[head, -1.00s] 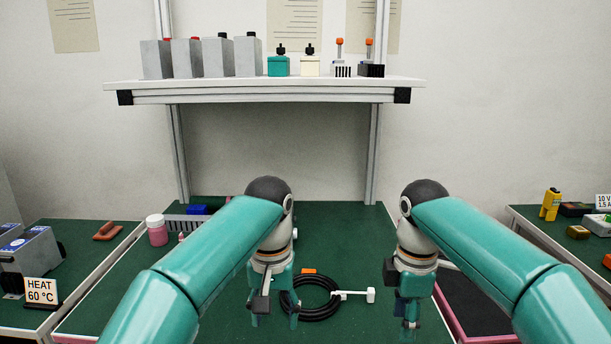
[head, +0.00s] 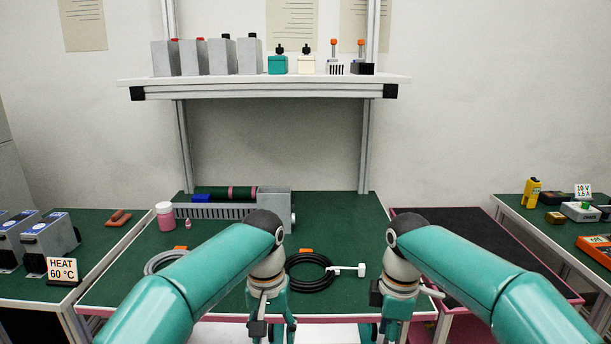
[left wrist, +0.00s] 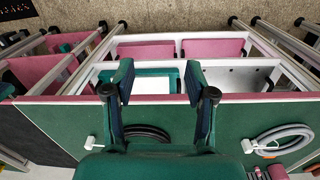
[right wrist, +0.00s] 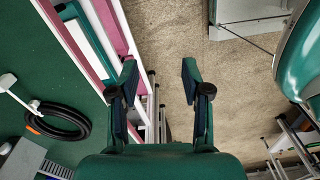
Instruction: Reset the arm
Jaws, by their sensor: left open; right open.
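My left gripper (head: 271,328) hangs at the front edge of the green workbench (head: 330,215), fingers pointing down. In the left wrist view the left gripper (left wrist: 160,80) is open, with nothing between its fingers. My right gripper (head: 386,330) also hangs at the bench's front edge, close to the left one. In the right wrist view the right gripper (right wrist: 158,80) is open and empty, with the floor behind it. Both arms are bent at the elbows and roughly mirror each other. The lowest parts of both grippers are hard to make out in the head view.
A black coiled cable (head: 293,285) with a white plug (head: 361,270) lies behind the grippers. A grey coil (head: 152,264) is partly behind my left arm. A grey machine (head: 274,203) and a pink jar (head: 165,216) stand further back. Side tables flank the bench.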

